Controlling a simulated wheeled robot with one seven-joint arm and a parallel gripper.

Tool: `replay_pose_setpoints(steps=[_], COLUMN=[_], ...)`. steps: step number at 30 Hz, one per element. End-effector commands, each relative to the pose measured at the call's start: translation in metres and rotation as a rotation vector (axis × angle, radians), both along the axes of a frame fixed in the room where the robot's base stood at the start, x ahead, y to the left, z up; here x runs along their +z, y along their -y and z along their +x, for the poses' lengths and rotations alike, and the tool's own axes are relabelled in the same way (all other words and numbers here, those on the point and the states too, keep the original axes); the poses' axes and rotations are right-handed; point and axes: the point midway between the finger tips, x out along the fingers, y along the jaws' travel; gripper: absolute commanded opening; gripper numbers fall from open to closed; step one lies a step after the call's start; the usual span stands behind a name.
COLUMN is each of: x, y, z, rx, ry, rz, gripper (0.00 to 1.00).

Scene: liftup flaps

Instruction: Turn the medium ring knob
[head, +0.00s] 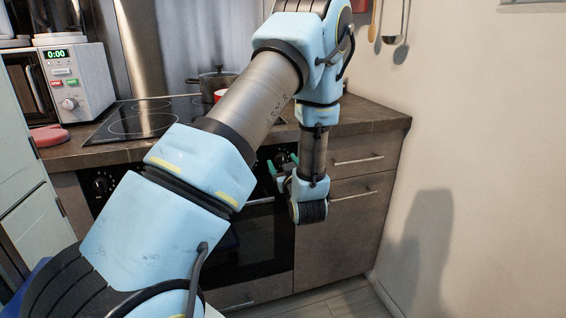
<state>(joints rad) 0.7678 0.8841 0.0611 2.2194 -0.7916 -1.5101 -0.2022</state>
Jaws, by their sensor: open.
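The black oven front (262,240) sits under the cooktop, with control knobs along its upper panel. One dark knob (101,185) shows at the panel's left end. The middle of the panel is hidden behind my arm. My gripper (283,164), with green fingertips, is at the panel's right end, close to a dark knob there that is mostly covered. The gripper is open. I cannot tell whether it touches that knob, nor which knob is the medium ring one.
The black cooktop (125,124) lies in the brown counter (365,115), with a pot (212,82) at the back. A white microwave (78,85) stands at left. Drawers with bar handles (357,160) are right of the oven, and a bare wall bounds the right side.

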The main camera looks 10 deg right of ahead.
Motion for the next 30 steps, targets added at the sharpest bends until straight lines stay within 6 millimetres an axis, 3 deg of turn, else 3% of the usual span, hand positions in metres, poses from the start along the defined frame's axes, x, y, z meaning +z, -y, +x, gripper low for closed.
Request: replay_pose_setpoints(steps=[8,27,30], x=[-0.0002,-0.0001,-0.0001], y=[0.0001,0.0001,0.0001], z=[0.0016,0.0013,0.0012], rx=[0.0,0.0,0.0], ry=[-0.001,-0.001,-0.001], rz=[0.0,0.0,0.0], gripper=[0.76,0.05,0.0])
